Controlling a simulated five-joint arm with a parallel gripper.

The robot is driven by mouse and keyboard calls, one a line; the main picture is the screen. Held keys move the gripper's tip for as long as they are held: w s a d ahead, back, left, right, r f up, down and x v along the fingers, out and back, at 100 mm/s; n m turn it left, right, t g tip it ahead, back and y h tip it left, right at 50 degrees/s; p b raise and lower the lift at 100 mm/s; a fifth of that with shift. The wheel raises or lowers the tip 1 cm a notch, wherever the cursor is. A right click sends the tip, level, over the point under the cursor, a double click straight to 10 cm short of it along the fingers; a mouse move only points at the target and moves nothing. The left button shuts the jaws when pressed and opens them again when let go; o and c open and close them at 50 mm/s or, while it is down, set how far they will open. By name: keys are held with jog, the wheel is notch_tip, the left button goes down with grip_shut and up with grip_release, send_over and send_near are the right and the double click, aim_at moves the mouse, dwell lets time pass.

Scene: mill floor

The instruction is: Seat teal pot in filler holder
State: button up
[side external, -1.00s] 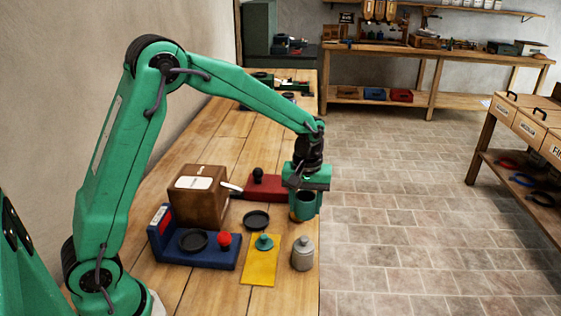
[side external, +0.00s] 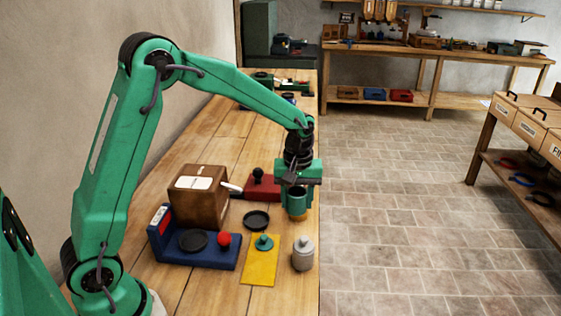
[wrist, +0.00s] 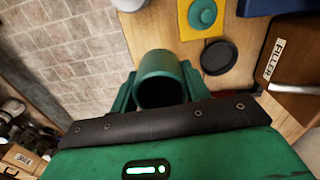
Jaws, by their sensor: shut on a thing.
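The teal pot (side external: 297,203) is upright in my gripper (side external: 297,187), which is shut on it near the right edge of the bench. In the wrist view the pot (wrist: 163,68) shows its open, dark mouth between the jaws. The filler (side external: 198,198) is a brown box with a light spout. A round black holder (side external: 256,220) lies on the bench in front of it, empty. The holder (wrist: 218,57) also shows in the wrist view, to the right of the pot and apart from it.
A teal lid (side external: 264,242) lies on a yellow mat (side external: 259,270). A grey lidded pot (side external: 303,253) stands near the bench edge. A blue station (side external: 205,260) with a red button stands at the left. A red block (side external: 262,186) with a black knob is behind the holder.

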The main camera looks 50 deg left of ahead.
jog(key=s+a+f+n, duration=0.2)
jog(key=s+a+n, duration=0.3)
jog(key=a, duration=0.6)
jog(key=n, duration=0.2)
jog(key=shift+a+n, duration=0.2)
jog(key=shift+n, duration=0.1)
jog(key=shift+w+f, duration=0.1)
jog(key=shift+f, duration=0.1)
jog(key=shift+f, duration=2.7)
jog(key=shift+f, duration=0.45)
jog(key=o, duration=1.1)
jog(key=shift+r, duration=5.45)
